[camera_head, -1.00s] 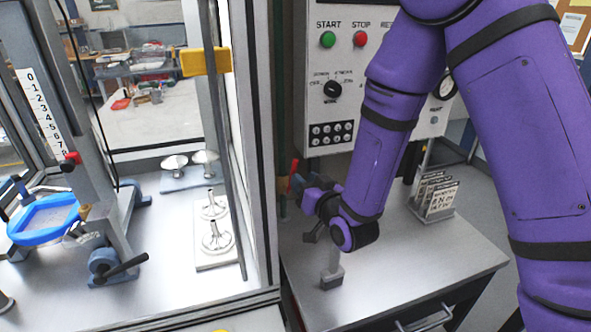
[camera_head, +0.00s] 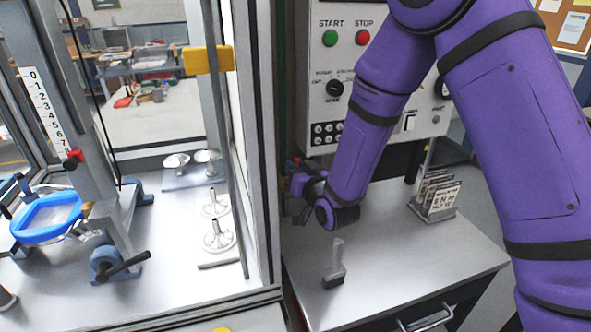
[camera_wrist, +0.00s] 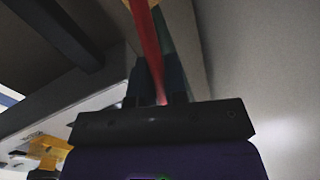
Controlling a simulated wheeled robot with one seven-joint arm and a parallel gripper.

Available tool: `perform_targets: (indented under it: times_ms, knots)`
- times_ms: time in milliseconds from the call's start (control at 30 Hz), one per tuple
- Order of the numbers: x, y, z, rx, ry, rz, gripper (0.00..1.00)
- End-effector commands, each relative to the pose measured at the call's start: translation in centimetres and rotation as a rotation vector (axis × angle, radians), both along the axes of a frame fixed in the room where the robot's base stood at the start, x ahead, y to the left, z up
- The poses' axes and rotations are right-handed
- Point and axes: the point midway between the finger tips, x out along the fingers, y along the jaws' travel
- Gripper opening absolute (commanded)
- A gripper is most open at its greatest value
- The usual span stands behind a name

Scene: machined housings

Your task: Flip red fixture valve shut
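The red fixture valve lever (camera_wrist: 148,40) runs down from the top of the wrist view to between the two dark fingers of my gripper (camera_wrist: 158,88). A small red part of it (camera_head: 296,161) shows in the head view, just above my gripper (camera_head: 300,186), beside the right post of the glazed enclosure. The fingers lie close on both sides of the lever. I cannot tell whether they press on it. The valve's body and the lever's far end are hidden. A green pipe (camera_wrist: 163,45) shows behind the lever.
A control panel (camera_head: 350,112) with START and STOP buttons stands behind my arm. On the bench (camera_head: 400,265) are a grey block with an upright post (camera_head: 335,268) and a rack of cards (camera_head: 436,196). The enclosure's post (camera_head: 262,150) is close to my gripper's left.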

Motion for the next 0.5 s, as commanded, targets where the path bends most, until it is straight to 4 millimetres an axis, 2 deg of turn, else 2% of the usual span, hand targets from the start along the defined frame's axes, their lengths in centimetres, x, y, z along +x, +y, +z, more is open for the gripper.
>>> perform_targets:
  times_ms: [267, 500]
  knots:
    - [0.02, -0.13, -0.04, 0.015, 0.004, -0.001, 0.00]
    - [0.26, -0.95, -0.31, 0.112, 0.034, -0.003, 0.00]
